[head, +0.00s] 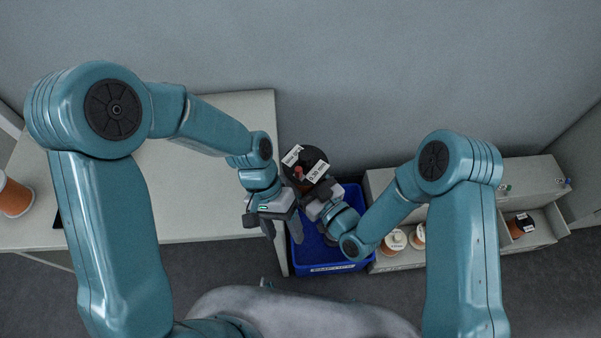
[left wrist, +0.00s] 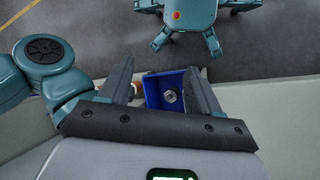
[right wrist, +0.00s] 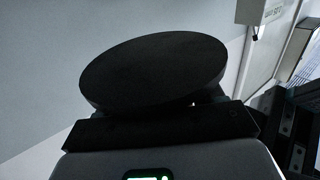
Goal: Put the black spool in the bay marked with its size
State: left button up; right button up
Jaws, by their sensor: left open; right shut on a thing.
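The black spool (head: 296,172) has white labels, one reading 0.30 mm, and a red centre; in the head view it is held up over the back of a blue bin (head: 325,266). My right gripper (head: 316,193) is shut on it. In the right wrist view the spool (right wrist: 155,70) is a big dark disc hiding the fingertips. My left gripper (head: 268,223) is open and empty, just left of the bin and apart from the spool. The grey bay unit (head: 385,185) stands on the right; its bay markings are too small to read here.
Orange spools (head: 391,243) sit in the unit's lower front bays, and a black-topped spool (head: 521,224) lies further right. A light table (head: 190,190) on the left is mostly clear, with a large orange spool (head: 14,197) at its far left. A grey nut-like piece (left wrist: 171,97) lies in the bin.

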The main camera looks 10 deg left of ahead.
jog(key=shift+w, duration=0.15)
pick_arm(q)
jog(key=s+a+f+n+t, duration=0.1)
jog(key=a+f+n+t, duration=0.1)
jog(key=f, duration=0.5)
jog(key=s+a+f+n+t, duration=0.1)
jog(key=s+f+n+t, duration=0.1)
jog(key=f, duration=0.5)
jog(key=shift+s+a+t, duration=0.25)
jog(key=shift+a+t, duration=0.15)
jog(key=shift+t, duration=0.2)
